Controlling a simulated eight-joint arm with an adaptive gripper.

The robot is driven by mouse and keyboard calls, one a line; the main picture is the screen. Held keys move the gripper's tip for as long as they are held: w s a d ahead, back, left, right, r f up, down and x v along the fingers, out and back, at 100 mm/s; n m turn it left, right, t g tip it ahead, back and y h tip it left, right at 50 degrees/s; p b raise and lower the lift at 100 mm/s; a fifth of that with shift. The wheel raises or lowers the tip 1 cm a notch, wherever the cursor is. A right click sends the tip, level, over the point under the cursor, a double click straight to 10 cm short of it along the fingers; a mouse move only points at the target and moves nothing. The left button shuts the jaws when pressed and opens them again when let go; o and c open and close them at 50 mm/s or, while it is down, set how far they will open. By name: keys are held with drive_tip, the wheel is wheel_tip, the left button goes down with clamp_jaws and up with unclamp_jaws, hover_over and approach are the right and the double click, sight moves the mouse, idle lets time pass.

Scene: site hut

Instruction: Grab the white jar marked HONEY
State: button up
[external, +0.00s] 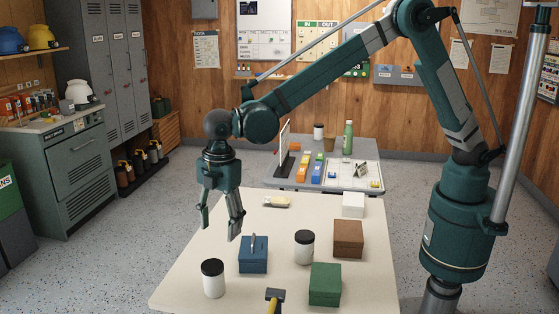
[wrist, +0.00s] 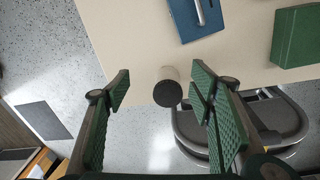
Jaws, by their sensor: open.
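Two white jars with black lids stand upright on the near table: one at the front left (external: 213,282), one nearer the middle (external: 304,249). No marking is readable on either, so I cannot tell which is HONEY. My gripper (external: 220,222) is open and empty, pointing down above the left side of the table, up and back from the front-left jar. In the wrist view, one dark-lidded jar (wrist: 168,88) shows between the spread fingers of my gripper (wrist: 160,88), apart from them. It appears to be the front-left jar, near the table edge.
A blue box (external: 253,255) with a handle on top stands between the jars. A green box (external: 325,284), brown box (external: 348,239) and white box (external: 353,205) stand to the right. A hammer (external: 275,295) lies at the front. The table's left back is mostly clear.

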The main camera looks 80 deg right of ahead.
sight(212, 265)
drive_tip(key=shift+n+g, duration=0.3)
drive_tip(key=shift+n, duration=0.6)
drive_tip(key=a+f, duration=0.7)
drive_tip(key=shift+w+a+f, duration=0.2)
drive_tip(key=shift+w+f, duration=0.05)
drive_tip(key=shift+f, duration=0.1)
drive_tip(key=shift+f, duration=0.15)
drive_tip(key=shift+f, duration=1.15)
drive_tip(key=shift+s+f+b, duration=0.1)
drive_tip(key=shift+f+b, duration=0.7)
drive_tip(key=shift+f, duration=1.8)
drive_tip(key=c, duration=1.2)
drive_tip(key=shift+r, duration=0.2)
